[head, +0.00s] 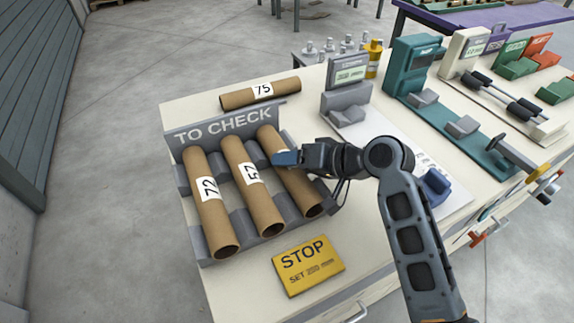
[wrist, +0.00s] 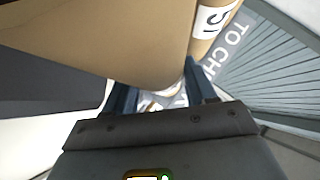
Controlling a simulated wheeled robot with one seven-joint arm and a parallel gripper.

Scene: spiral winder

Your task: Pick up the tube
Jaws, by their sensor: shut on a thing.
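Three brown cardboard tubes lie side by side in the grey "TO CHECK" rack (head: 224,123). The left tube (head: 207,215) is labelled 72, and the middle tube (head: 262,207) has a label that reads like 57. The right tube (head: 302,190) shows no readable label from here. My gripper (head: 286,159) is shut on this right tube near its middle, coming from the right. In the wrist view the held tube (wrist: 110,40) fills the upper left, with a labelled tube (wrist: 205,35) beyond it. A fourth tube (head: 243,97), labelled 75, lies on the bench behind the rack.
A yellow "STOP" plate (head: 308,265) lies in front of the rack. A grey gauge with a display (head: 347,88) stands right of the rack. A teal device (head: 412,70) and more instruments stand further right. Small metal pieces and a yellow bottle (head: 373,58) are behind.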

